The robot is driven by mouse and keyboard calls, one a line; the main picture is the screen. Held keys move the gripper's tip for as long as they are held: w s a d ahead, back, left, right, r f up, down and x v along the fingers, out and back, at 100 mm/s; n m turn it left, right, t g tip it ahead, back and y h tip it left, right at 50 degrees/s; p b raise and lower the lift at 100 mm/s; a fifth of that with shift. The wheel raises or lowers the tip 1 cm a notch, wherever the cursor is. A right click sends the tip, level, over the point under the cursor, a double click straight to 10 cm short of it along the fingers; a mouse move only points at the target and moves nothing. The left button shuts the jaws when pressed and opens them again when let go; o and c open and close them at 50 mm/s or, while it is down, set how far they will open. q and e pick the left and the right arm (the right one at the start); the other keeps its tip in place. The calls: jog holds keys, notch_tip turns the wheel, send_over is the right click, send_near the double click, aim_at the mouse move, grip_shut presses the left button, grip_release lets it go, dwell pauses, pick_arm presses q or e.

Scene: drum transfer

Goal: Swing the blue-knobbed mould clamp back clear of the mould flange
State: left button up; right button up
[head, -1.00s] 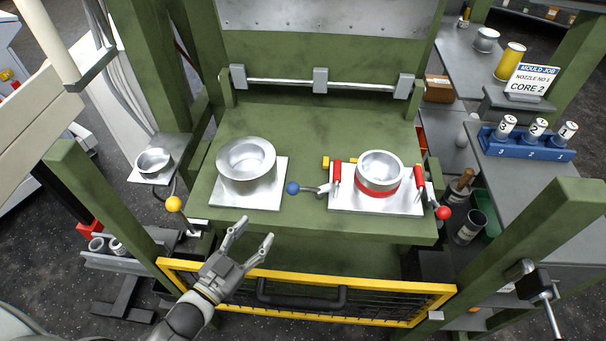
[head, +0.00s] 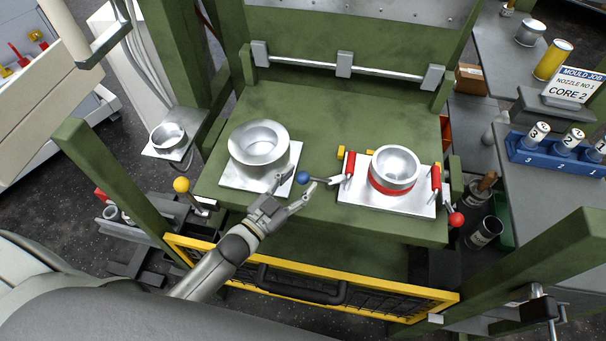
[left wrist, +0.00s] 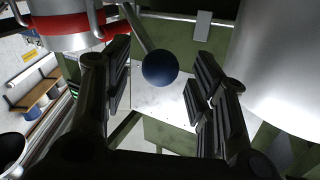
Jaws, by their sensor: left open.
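The blue knob (head: 303,177) of the mould clamp sits on a thin lever at the left edge of the right mould plate (head: 385,205). The lever leads to the clamp beside the mould (head: 394,168), a silver ring with a red band. My left gripper (head: 297,188) is open with its fingertips close to the knob. In the left wrist view the blue knob (left wrist: 160,68) shows between the open fingers (left wrist: 165,85), and its lever rises to the upper left. I cannot tell whether any finger touches the knob. My right gripper does not show.
A second silver mould (head: 259,145) stands on its plate just left of the knob. A red-knobbed clamp (head: 456,219) is on the right side. A yellow-knobbed lever (head: 182,185) stands at the left. The yellow-framed guard (head: 320,285) runs along the front, below my arm.

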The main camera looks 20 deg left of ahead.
pick_arm(q)
jog(key=shift+x, duration=1.2)
jog(key=c, duration=0.9)
jog(key=shift+r, duration=0.1)
grip_shut()
jog(key=shift+a, duration=0.15)
